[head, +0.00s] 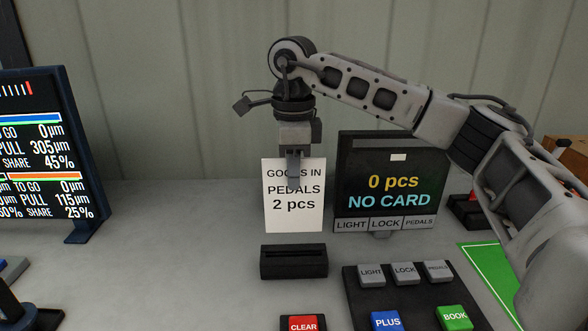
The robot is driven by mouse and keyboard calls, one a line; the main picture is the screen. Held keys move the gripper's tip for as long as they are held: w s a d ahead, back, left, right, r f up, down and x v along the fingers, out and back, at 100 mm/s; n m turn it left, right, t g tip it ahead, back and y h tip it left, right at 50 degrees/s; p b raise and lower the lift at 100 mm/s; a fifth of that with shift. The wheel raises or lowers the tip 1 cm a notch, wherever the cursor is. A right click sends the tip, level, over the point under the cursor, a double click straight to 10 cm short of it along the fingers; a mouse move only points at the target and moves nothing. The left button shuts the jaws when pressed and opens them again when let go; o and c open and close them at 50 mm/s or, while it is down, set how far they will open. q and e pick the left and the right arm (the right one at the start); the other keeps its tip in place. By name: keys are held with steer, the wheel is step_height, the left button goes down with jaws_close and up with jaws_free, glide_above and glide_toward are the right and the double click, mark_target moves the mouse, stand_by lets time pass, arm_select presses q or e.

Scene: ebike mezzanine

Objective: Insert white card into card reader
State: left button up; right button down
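The white card (294,214) reads "GOODS IN PEDALS 2 pcs" and hangs upright in the middle of the head view. My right gripper (293,172) points down and is shut on the card's top edge. The card reader (293,262) is a black block with a slot along its top, on the grey table below the card. The card's lower edge shows a little above and behind the reader in the picture, apart from it. The display (388,187) behind reads "0 pcs" and "NO CARD". My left gripper is not clearly in view.
A keypad (402,296) with LIGHT, LOCK, PEDALS, PLUS and BOOK keys lies right of the reader. A red CLEAR button (303,323) is in front. A large screen (43,150) stands at left. A green mat (492,272) lies at right.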

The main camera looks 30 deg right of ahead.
mark_target(293, 231)
steer(key=shift+f+b, duration=1.3)
steer(key=shift+f, duration=0.95)
arm_select(q)
steer(key=shift+w+d+f, duration=0.25)
steer(key=shift+w+f, duration=0.1)
steer(key=shift+f, duration=0.05)
steer(key=shift+s, duration=0.1)
steer(key=shift+r, duration=0.15)
steer(key=shift+r+p, duration=0.2)
steer(key=shift+p, duration=0.15)
